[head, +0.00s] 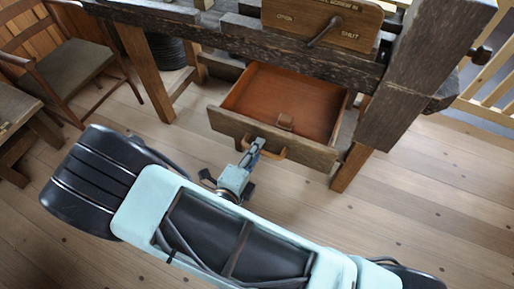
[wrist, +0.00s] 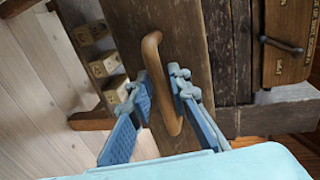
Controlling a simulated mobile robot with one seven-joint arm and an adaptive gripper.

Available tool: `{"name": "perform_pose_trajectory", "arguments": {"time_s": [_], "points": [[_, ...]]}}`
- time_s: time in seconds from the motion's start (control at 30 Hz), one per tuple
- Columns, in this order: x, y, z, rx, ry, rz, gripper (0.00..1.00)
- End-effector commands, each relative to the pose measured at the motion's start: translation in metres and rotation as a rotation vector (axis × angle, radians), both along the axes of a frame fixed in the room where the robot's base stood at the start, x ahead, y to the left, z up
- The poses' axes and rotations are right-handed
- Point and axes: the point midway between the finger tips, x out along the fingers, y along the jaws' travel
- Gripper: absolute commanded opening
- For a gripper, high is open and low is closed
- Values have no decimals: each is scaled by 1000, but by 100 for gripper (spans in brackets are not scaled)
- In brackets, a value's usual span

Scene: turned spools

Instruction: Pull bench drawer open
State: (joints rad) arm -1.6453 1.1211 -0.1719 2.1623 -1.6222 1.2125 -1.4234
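The bench drawer (head: 308,98) is pulled well out below the bench top in the head view, its reddish inside showing. A curved wooden handle (wrist: 160,80) is on the drawer's front board (head: 270,138). My gripper (head: 255,148) is at this handle. In the wrist view the two blue fingers of my gripper (wrist: 162,92) stand on either side of the handle, with a narrow gap showing on the left side. The fingers are apart, around the bar and not clearly pressed on it.
A board with a lever (head: 322,28), marked OPEN and SHUT, is on the bench above the drawer. Thick bench legs (head: 150,70) flank the drawer. A wooden chair (head: 72,62) stands at left.

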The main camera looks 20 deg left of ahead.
Motion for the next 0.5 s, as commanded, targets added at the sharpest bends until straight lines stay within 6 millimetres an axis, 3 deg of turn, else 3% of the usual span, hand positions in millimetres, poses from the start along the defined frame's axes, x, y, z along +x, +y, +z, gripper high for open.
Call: {"name": "perform_pose_trajectory", "arguments": {"time_s": [0.33, 0.5], "points": [[-1, 0, 0, 0, 1, 1, 28], [-16, 1, 3, 2, 2, 3, 28]]}}
